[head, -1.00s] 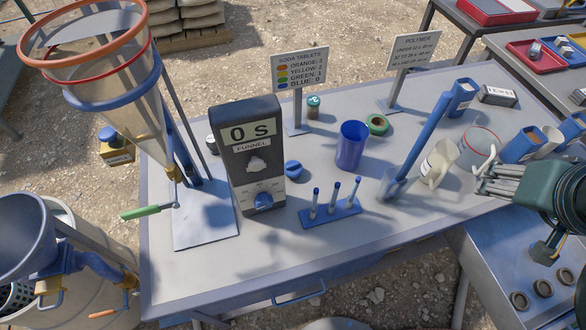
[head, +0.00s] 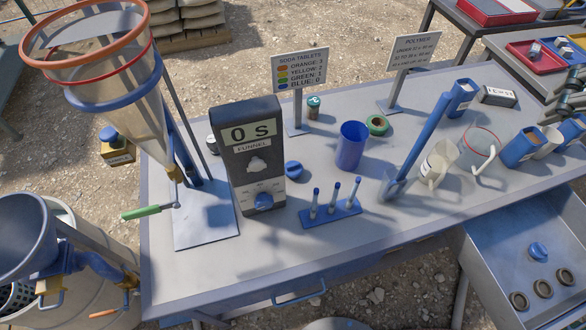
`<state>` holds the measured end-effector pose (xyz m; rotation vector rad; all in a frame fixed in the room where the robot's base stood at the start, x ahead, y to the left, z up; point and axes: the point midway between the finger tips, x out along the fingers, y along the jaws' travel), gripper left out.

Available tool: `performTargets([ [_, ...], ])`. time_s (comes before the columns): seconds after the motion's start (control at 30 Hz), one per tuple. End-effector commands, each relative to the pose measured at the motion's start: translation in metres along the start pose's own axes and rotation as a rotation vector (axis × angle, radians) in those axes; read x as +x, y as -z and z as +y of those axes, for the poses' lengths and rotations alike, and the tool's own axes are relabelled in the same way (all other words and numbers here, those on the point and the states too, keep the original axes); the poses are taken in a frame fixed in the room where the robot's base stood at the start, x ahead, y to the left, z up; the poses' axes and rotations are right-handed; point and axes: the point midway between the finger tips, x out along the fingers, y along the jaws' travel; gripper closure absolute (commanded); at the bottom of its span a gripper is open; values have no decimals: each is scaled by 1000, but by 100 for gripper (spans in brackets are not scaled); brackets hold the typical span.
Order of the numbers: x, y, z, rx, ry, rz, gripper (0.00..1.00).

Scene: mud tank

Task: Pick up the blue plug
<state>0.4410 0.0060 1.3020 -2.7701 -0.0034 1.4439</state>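A small round blue plug-like piece (head: 538,251) sits in the metal tray (head: 497,254) at the lower right, behind a row of dark rings. Another small blue round piece (head: 293,170) lies on the table just right of the timer. I cannot tell for certain which of the two is the plug. My gripper (head: 568,100) is only partly in view at the right edge, beyond the blue containers and well away from both pieces. Its opening and anything in it cannot be made out.
The timer (head: 250,155), a blue-tipped rack (head: 331,216), a blue cup (head: 352,146), a tall blue tube (head: 424,140) and clear jugs (head: 438,163) stand on the table. A large funnel stand (head: 205,220) is at left. The front table strip is fairly clear.

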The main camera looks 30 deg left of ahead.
Motion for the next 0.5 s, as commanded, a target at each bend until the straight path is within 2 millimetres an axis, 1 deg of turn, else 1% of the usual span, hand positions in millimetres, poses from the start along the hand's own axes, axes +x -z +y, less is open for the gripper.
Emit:
performTargets([
  [0.03,0,4,-4,7,6,-5,47],
  [0.37,4,19,-32,71,42,-58,47],
  [0.5,6,29,-52,111,62,-94,47],
])
